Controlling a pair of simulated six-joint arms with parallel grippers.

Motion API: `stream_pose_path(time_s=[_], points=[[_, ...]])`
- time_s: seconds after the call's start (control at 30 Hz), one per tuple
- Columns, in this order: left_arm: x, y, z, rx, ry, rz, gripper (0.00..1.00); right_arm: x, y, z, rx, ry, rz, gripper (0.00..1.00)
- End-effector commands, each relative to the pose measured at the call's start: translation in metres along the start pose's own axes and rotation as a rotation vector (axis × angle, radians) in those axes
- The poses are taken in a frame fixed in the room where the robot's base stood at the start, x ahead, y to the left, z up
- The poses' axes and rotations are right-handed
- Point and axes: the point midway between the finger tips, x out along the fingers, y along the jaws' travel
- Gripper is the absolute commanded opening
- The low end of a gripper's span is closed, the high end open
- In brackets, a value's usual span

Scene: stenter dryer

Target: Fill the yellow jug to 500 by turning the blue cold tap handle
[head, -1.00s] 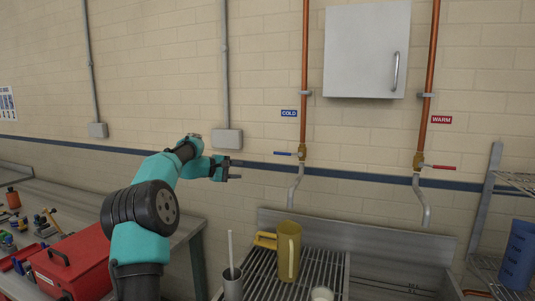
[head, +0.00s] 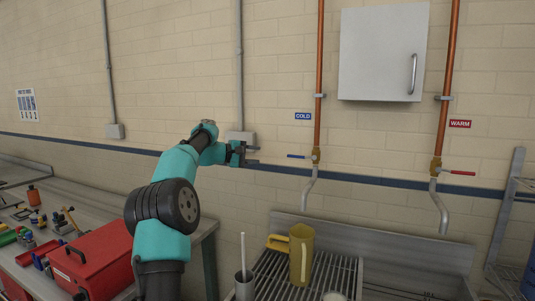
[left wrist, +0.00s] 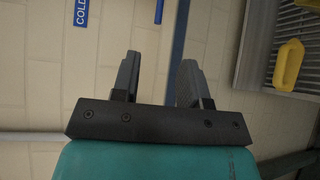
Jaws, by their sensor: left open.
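The yellow jug (head: 301,255) stands upright on the slatted drainboard, its handle to the left; part of it also shows in the left wrist view (left wrist: 287,65). The blue cold tap handle (head: 299,157) points left from the brass valve (head: 315,155) on the left copper pipe. A blue bar that looks like this handle (left wrist: 159,12) shows beyond the fingertips in the left wrist view. My left gripper (head: 254,155) is open and empty, left of the handle's end at about its height, with a gap between. The jug's water level is hidden. My right gripper is not in view.
The red warm tap handle (head: 458,172) is further right. A grey cup (head: 243,285) with a pale rod stands left of the jug. A red toolbox (head: 92,260) and tools lie on the left bench. The wall cabinet (head: 383,53) hangs between the pipes.

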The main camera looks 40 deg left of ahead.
Motion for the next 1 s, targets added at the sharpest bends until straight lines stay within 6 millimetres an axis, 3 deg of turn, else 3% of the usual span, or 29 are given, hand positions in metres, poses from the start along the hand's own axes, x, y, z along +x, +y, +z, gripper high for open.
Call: stream_pose_path(time_s=[1.0], points=[[0.052,0.0,0.0,0.0,-0.001,0.0,0.41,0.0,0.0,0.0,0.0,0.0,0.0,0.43]])
